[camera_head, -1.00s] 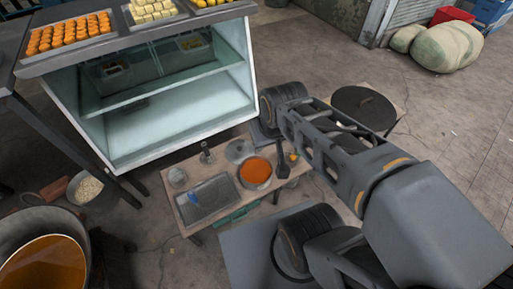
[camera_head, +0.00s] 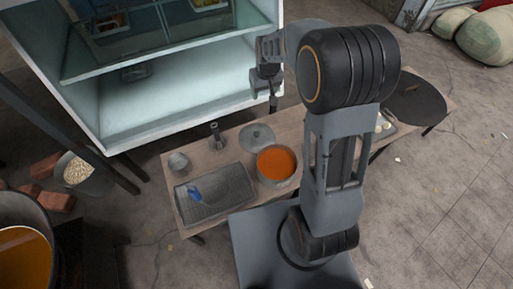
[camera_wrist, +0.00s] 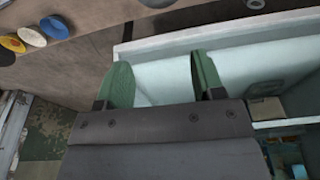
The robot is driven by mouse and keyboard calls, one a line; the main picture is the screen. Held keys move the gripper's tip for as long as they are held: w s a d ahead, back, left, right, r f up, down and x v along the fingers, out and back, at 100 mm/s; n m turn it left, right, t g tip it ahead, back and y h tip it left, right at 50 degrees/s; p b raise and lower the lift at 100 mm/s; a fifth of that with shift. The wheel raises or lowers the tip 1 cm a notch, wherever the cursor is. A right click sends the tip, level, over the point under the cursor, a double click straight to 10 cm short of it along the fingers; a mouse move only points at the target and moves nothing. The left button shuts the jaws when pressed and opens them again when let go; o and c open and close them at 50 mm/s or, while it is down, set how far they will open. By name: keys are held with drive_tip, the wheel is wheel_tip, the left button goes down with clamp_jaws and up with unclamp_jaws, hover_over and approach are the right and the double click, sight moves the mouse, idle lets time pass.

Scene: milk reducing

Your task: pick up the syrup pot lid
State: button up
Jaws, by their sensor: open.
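A grey round lid (camera_head: 257,136) with a small knob lies flat on the wooden table, just behind the pot of orange syrup (camera_head: 276,163). In the head view my gripper (camera_head: 265,90) is above and beyond the lid, in front of the glass case. In the wrist view my gripper (camera_wrist: 163,76) has its two green fingers spread wide with nothing between them. The lid is not in the wrist view.
The white glass case (camera_head: 170,110) stands close behind the table (camera_head: 222,158). A wire-rack tray (camera_head: 215,193), a small metal cup (camera_head: 178,162) and a dark upright tool (camera_head: 216,135) stand left of the pot. A large dark disc (camera_head: 415,97) lies at right.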

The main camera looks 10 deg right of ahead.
drive_tip(key=b, duration=0.7)
approach(257, 133)
drive_tip(key=shift+n+g, duration=0.4)
drive_tip(key=f+b, duration=0.2)
drive_tip(key=w+f+b, duration=0.1)
drive_tip(key=f, duration=0.1)
drive_tip(key=shift+w+f+b, duration=0.1)
drive_tip(key=shift+b, duration=0.3)
drive_tip(key=shift+w+a+f+b, duration=0.15)
drive_tip(key=shift+f+b, duration=0.6)
drive_tip(key=shift+f, duration=0.75)
drive_tip(key=shift+w+a+f+b, duration=0.15)
drive_tip(key=shift+f+b, duration=0.6)
drive_tip(key=shift+f, duration=0.75)
drive_tip(key=shift+d+r, duration=0.1)
drive_tip(key=shift+d, duration=0.05)
drive_tip(key=c, duration=1)
drive_tip(key=shift+c, duration=0.3)
drive_tip(key=shift+r, duration=0.1)
